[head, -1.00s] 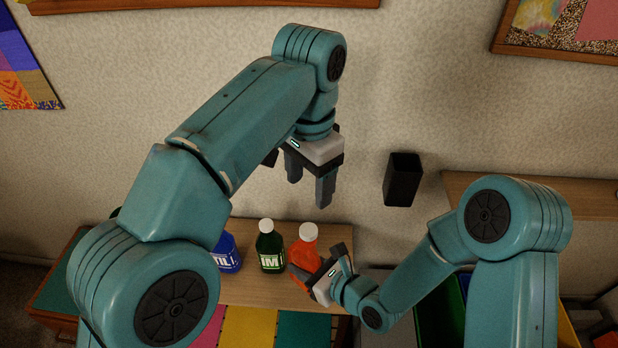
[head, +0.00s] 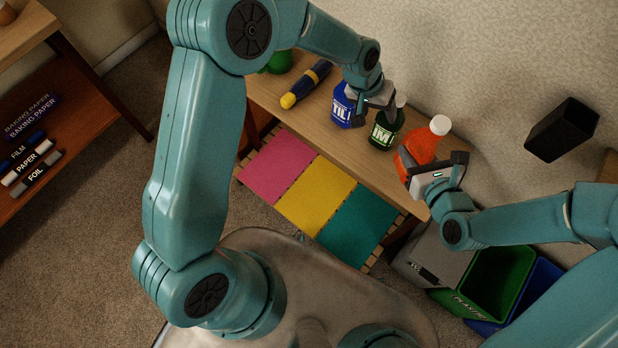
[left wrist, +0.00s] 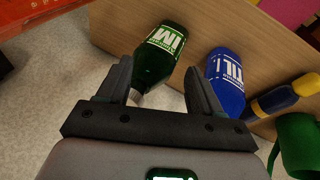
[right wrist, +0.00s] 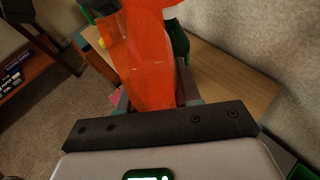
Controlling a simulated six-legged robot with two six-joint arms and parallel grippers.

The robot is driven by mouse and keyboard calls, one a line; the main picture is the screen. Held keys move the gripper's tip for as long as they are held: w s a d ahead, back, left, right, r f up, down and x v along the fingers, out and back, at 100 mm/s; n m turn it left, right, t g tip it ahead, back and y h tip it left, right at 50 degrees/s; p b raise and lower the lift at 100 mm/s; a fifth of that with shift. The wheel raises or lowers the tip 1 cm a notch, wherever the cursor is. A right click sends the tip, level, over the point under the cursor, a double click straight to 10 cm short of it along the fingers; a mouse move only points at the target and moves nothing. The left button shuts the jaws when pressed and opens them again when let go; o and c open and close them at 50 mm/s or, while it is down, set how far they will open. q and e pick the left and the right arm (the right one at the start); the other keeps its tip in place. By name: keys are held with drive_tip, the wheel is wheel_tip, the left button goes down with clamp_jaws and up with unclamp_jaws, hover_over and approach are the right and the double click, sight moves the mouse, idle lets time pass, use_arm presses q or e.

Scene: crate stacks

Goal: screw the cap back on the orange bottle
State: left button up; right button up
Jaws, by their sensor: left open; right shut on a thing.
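The orange bottle (head: 421,148) has a white top (head: 440,125), which looks like a cap, in the head view. My right gripper (head: 432,162) is shut on this bottle's body. The bottle fills the middle of the right wrist view (right wrist: 152,65), where its top is cut off. My left gripper (head: 377,103) is open and empty, at the green bottle (head: 385,130).
The blue bottle (head: 343,107) stands left of the green one on the wooden shelf (head: 372,172). A blue and yellow torch-like object (head: 306,84) lies further left. A black box (head: 562,129) is on the wall at right. Bins (head: 494,275) stand below right.

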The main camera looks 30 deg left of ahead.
use_arm(q)
drive_tip(key=s+a+f+n+t, duration=0.1)
drive_tip(key=s+a+f+n, duration=0.5)
drive_tip(key=s+a+f, duration=0.3)
drive_tip(key=s+d+f+m+g, duration=0.1)
drive_tip(key=s+d+f+m, duration=0.1)
drive_tip(key=s, duration=0.6)
drive_tip(key=s+d+f+m+g, duration=0.2)
drive_tip(key=s+f, duration=0.2)
drive_tip(key=s, duration=0.5)
drive_tip(key=shift+d+f, duration=0.2)
